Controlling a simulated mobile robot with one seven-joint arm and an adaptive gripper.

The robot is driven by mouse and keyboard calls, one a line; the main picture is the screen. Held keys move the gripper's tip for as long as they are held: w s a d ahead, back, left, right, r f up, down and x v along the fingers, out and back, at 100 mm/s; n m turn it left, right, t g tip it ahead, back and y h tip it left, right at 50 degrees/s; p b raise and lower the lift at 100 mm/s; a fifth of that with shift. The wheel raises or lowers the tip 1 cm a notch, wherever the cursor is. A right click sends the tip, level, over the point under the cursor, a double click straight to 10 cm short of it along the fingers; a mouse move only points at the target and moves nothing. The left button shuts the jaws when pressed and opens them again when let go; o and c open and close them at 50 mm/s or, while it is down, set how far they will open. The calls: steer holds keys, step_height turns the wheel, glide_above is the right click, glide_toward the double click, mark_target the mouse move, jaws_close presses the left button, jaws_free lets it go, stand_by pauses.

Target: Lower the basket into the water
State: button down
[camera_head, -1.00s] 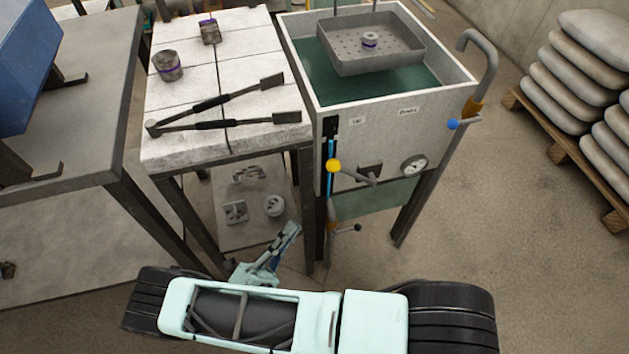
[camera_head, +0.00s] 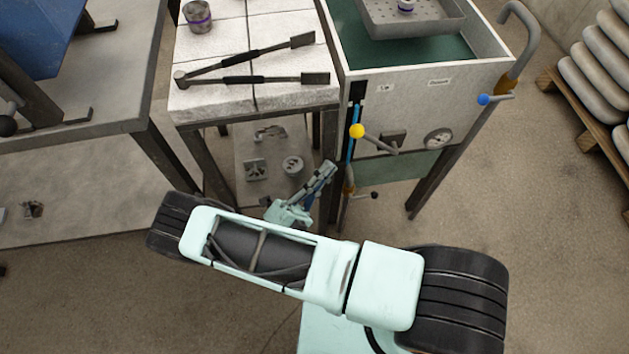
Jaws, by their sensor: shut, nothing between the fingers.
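The basket (camera_head: 436,22) is a grey perforated tray at the top of the view, cut off by the frame edge. It hangs over the dark green water (camera_head: 376,48) in the grey tank (camera_head: 410,97), above the surface. A small part with a purple band (camera_head: 406,5) sits in it. A lever with a yellow knob (camera_head: 357,131) is on the tank's front, beside a slot with a blue strip. My gripper (camera_head: 325,172) is pale teal, shut and empty, below and left of that knob, apart from it. My arm covers the lower middle of the view.
A blue-knobbed valve (camera_head: 485,99) and a gauge (camera_head: 437,138) are on the tank. Tongs (camera_head: 250,66) and a banded cup (camera_head: 198,16) lie on the white-topped table (camera_head: 210,101) at left. Stacked sacks (camera_head: 592,83) stand right. Floor right of the tank is clear.

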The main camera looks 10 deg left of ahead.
steer(key=x, duration=0.7)
steer(key=shift+p, duration=0.3)
